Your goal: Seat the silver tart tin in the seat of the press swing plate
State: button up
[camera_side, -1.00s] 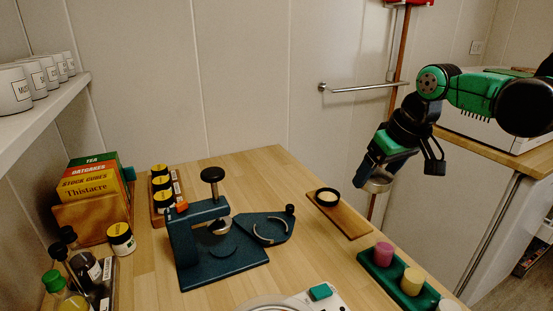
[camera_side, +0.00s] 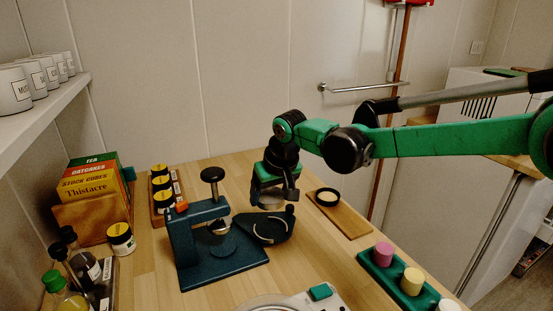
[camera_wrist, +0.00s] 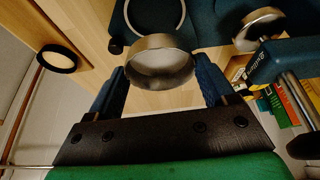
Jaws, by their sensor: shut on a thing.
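My gripper (camera_side: 270,196) is shut on the silver tart tin (camera_side: 268,204) and holds it just above the press swing plate (camera_side: 270,229). In the wrist view the tin (camera_wrist: 160,64) sits between the two blue fingers of my gripper (camera_wrist: 161,75). The swing plate is dark blue, swung out to the right of the press (camera_side: 215,240), with a curved pale rim marking its seat (camera_wrist: 156,18). The tin is apart from the plate, and it covers part of the seat edge in the wrist view.
The press column with its black-knobbed screw stands left of the plate. A wooden board (camera_side: 350,220) with a small black-rimmed dish (camera_side: 327,197) lies to the right. A green tray (camera_side: 382,267) with coloured cylinders is front right. A jar rack (camera_side: 164,215) stands behind left.

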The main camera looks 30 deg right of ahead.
aim_at(269, 228)
jog(key=shift+f, duration=3.05)
jog(key=shift+f, duration=0.4)
jog(key=o, duration=1.2)
jog(key=shift+o, duration=0.2)
jog(key=shift+r, duration=3.5)
